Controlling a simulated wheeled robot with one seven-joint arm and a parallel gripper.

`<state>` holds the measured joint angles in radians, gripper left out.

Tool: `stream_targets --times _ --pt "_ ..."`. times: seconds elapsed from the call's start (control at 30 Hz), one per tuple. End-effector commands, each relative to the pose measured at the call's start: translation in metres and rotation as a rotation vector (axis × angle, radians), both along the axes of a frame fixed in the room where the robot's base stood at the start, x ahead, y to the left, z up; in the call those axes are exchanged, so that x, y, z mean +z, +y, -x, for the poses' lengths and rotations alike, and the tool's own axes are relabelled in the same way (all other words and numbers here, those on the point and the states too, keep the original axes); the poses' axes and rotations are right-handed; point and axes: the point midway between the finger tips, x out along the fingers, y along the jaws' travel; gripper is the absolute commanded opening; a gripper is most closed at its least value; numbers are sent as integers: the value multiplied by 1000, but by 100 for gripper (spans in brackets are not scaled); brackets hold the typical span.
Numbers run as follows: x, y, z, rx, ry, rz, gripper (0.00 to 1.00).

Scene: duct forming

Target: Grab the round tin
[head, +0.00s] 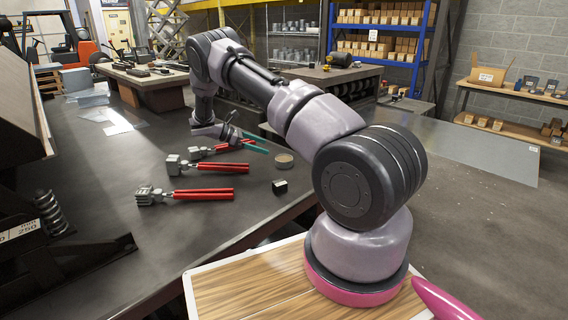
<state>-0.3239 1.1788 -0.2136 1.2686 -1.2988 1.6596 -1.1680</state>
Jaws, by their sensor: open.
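The round tin (284,160) is small and squat with a tan-grey top. It sits on the dark workbench (110,225), near its right edge. My gripper (234,133) is at the far end of my arm, left of the tin and a little farther back. It is apart from the tin. The gripper is small in view and partly hidden by my own wrist; it is open, and I see nothing held in it.
Several hand tools with red handles (205,194) lie left of the tin. A teal-handled piece (252,146) lies just behind it, close to my gripper. A small dark block (280,187) stands in front of the tin. A coil spring (50,212) is at the bench's left.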

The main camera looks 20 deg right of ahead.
Motion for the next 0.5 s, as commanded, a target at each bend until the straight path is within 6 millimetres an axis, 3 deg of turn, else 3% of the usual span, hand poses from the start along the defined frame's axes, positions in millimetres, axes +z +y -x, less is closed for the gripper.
stream_targets --times 0.1,0.23,0.5 --pt "-18 0 -3 33 42 36 100" --pt "-25 -6 -3 42 56 49 100" --pt "-41 -43 6 41 58 47 100"
